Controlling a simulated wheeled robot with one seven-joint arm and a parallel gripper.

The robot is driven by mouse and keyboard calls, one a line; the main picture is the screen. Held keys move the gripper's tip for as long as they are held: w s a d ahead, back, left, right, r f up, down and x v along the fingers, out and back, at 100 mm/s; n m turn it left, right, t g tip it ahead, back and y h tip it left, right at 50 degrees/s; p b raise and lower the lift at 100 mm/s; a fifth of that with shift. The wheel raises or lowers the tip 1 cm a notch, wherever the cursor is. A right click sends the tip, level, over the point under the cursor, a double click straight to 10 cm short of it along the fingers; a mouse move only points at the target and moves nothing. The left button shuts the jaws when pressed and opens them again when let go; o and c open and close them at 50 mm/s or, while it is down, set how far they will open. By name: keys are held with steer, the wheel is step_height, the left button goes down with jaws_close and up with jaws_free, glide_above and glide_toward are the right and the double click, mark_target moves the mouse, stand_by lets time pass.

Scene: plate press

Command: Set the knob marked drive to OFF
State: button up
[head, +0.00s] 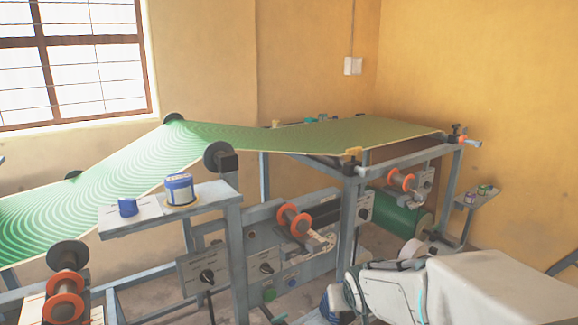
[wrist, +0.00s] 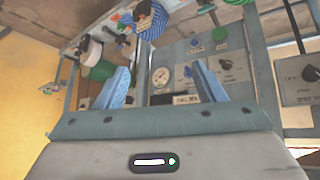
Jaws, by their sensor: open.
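A separate panel at the right edge has another black knob (wrist: 310,73). In the head view, black knobs show on the left panel (head: 207,276) and the middle panel (head: 266,268). The labels are too small to read, so I cannot tell which knob is marked drive. My gripper (wrist: 160,66) is open and empty, its blue fingers apart in front of the panel. My arm is at the lower right of the head view.
A green patterned web (head: 320,136) runs over the press frame. A shelf (head: 150,222) holds a blue tin (head: 180,190) and a smaller blue container (head: 127,207). A green drum (head: 402,222) lies under the right end. Frame posts and orange-flanged rollers (head: 294,220) stand near the panels.

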steer(key=s+d+r+m+g+p, duration=0.1)
steer(key=s+r+g+p, duration=0.3)
steer(key=s+r+p, duration=0.5)
steer(key=s+r, duration=0.4)
steer(key=s, duration=0.4)
steer(key=shift+d+g+p, duration=0.3)
steer(key=shift+g, duration=0.1)
